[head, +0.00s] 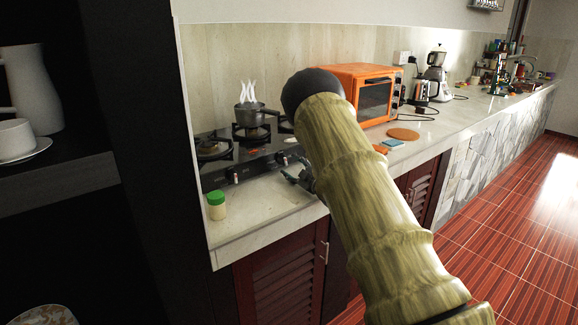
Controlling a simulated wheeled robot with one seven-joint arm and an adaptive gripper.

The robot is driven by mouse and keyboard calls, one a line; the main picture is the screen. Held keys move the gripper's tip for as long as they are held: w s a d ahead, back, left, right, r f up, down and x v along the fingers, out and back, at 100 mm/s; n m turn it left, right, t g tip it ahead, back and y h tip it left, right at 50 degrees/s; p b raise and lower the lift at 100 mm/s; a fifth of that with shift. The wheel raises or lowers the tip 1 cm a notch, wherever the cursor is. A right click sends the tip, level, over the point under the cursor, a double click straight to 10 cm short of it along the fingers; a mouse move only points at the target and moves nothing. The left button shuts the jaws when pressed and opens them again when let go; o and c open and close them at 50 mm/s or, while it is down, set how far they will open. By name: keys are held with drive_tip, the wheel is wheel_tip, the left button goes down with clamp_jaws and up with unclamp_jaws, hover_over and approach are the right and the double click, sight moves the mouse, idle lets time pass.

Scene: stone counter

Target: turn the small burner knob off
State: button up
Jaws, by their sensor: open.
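A black gas stove (245,155) sits on the stone counter. A knob (233,175) shows at the left of its front edge, and another knob (281,159) shows further right. I cannot tell from this view which knob belongs to the small burner or how either is turned. A dark pot (250,114) with steam above it stands on the middle burner. My gripper (294,177) is open at the counter's front, just in front of and below the right knob, apart from the left knob. My arm hides the right end of the stove and part of the gripper.
A green-lidded jar (216,206) stands at the counter's near left corner. An orange oven (362,92), a round brown board (403,134) and a blue sponge-like block (392,143) are to the right. A dark shelf with a white jug (33,85) is at left.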

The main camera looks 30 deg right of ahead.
drive_tip(key=s, duration=0.7)
drive_tip(key=shift+s+d+f, duration=0.1)
drive_tip(key=shift+s+f, duration=0.1)
drive_tip(key=shift+s, duration=0.2)
drive_tip(key=shift+s, duration=0.15)
